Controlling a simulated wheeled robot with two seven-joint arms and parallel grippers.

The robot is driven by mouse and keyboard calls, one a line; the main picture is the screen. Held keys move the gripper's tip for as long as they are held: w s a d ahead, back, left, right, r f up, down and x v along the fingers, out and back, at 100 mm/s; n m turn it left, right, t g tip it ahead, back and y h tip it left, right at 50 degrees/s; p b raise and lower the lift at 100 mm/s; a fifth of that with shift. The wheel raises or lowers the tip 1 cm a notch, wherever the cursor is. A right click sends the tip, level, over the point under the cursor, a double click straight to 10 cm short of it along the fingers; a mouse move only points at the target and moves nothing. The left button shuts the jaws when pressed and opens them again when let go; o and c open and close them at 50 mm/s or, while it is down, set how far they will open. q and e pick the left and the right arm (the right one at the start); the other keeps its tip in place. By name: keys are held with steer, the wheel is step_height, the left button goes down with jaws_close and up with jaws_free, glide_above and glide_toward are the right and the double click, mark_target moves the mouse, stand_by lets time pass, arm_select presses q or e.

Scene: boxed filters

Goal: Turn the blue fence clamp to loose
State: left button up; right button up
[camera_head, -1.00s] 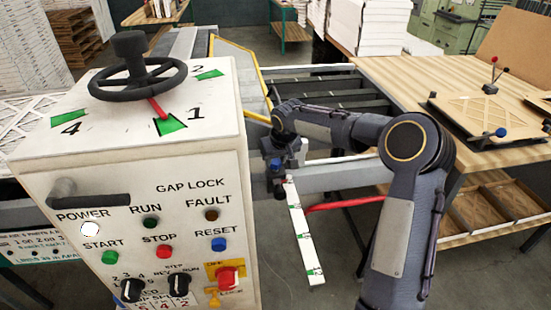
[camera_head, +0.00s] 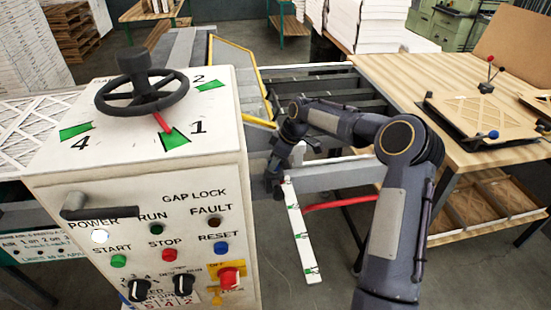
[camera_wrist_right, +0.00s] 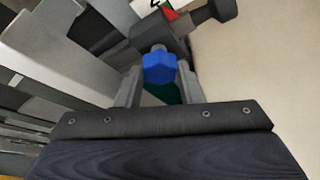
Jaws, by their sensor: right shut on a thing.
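The blue fence clamp (camera_wrist_right: 158,68) is a small blue knob on a dark grey block, seen in the right wrist view. My right gripper (camera_wrist_right: 160,85) is shut on it, with one finger on each side. In the head view my right gripper (camera_head: 280,165) is low beside the control box, by the rail behind the white scale strip (camera_head: 299,230). The clamp is hidden by the wrist there. My left gripper is not in view.
The control box (camera_head: 130,215) with a black handwheel (camera_head: 142,90) stands close on the left of my right wrist. A red bar (camera_head: 340,203) sticks out to the right below it. A wooden table (camera_head: 450,120) with filter frames stands at the right.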

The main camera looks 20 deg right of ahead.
steer(key=shift+n, duration=0.5)
steer(key=o, duration=1)
